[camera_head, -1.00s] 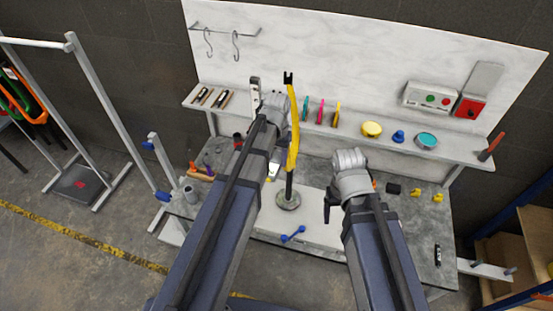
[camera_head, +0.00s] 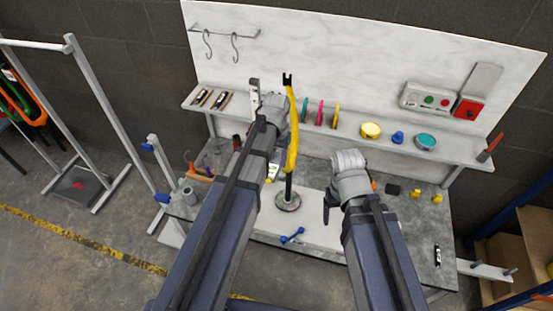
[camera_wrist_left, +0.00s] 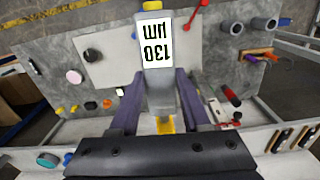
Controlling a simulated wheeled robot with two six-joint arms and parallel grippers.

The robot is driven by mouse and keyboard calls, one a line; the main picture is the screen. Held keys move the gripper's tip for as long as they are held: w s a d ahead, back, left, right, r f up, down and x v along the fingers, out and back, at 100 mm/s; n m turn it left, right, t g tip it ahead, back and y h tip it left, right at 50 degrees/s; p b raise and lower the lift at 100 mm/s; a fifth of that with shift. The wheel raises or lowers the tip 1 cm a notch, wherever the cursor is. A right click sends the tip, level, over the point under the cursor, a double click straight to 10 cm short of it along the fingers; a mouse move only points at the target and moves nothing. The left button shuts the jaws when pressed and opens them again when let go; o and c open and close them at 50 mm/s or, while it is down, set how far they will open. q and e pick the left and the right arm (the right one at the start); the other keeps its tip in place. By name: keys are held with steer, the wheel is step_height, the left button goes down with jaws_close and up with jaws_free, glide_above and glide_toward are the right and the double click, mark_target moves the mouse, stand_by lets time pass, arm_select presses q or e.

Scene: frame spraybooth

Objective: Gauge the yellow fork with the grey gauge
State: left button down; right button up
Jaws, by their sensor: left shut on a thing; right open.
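The yellow fork (camera_head: 292,142) stands upright on a dark post with a round grey base (camera_head: 288,202) in the middle of the bench, its dark forked tip at the top. My left gripper (camera_wrist_left: 160,80) is shut on the grey gauge (camera_wrist_left: 152,25), which carries a white label reading "130 µm" and a yellow end. In the head view the gauge's label (camera_head: 273,170) shows below my left wrist, just left of the fork's post; whether they touch is unclear. My right gripper (camera_head: 328,206) is open and empty to the right of the stand; its fingers are partly hidden.
A shelf behind the bench holds coloured upright discs, a yellow pot (camera_head: 371,130), a blue knob (camera_head: 398,137) and a teal pot (camera_head: 425,141). A blue double-ended tool (camera_head: 292,236) lies in front of the stand. Small yellow pieces (camera_head: 437,198) sit at the right.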

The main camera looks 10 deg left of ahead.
mark_target(268, 180)
arm_select(q)
steer(key=shift+s+a, duration=0.2)
steer(key=shift+s, duration=1.8)
steer(key=shift+s+a, duration=0.2)
steer(key=shift+s, duration=1.8)
step_height(268, 180, down, 10)
steer(key=b, duration=1)
steer(key=shift+f, duration=0.2)
